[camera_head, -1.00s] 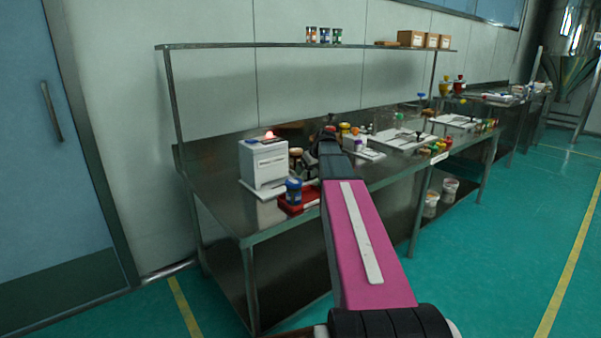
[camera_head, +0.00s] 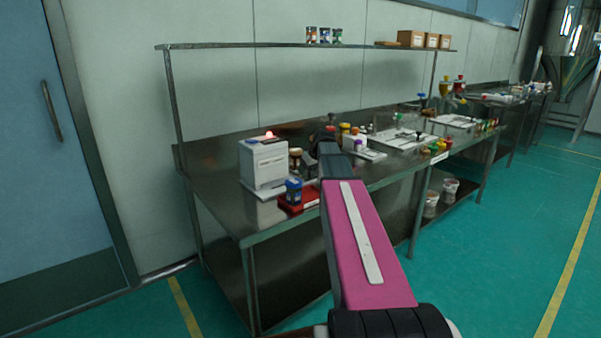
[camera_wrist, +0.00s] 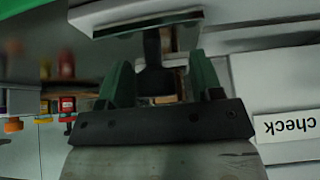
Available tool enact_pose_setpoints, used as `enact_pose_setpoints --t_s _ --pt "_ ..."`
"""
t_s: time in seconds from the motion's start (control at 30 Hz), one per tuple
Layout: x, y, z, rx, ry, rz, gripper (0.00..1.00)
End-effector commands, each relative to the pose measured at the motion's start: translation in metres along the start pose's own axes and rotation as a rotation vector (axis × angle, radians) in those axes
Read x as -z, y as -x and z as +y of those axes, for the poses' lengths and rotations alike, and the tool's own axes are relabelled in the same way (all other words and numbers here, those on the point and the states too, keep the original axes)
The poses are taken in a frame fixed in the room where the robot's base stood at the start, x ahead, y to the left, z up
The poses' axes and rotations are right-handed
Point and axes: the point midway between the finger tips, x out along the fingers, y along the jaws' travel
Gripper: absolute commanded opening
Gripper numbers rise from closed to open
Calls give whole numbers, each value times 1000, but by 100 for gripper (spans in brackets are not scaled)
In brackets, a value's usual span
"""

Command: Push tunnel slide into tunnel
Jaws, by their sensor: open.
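In the wrist view my gripper (camera_wrist: 160,78) has its two green fingers apart. A dark, upright handle-like piece (camera_wrist: 153,72) shows between the fingers, below a pale slab with a shiny edge (camera_wrist: 150,24); I cannot tell whether the fingers touch it. I cannot tell for sure which part is the tunnel slide or the tunnel. In the head view a white box-shaped device (camera_head: 264,165) with a red light stands at the bench's near left end. My arm reaches over the bench to the right of it and hides most of the gripper.
A blue-topped jar (camera_head: 293,190) sits on a red base (camera_head: 299,203) by the bench (camera_head: 222,200) front edge. Several small bottles and white trays (camera_head: 404,139) stand farther right. A shelf (camera_head: 290,45) runs above. In the wrist view a "check" label (camera_wrist: 288,125) appears upside down.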

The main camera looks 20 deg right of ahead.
Motion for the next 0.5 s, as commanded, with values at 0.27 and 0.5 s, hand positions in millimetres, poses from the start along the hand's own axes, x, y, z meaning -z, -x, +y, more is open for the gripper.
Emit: enact_pose_setpoints --t_s 0.27,0.5 --pt "0 0 -16 0 0 0 60" --pt "0 0 -28 0 1 0 60"
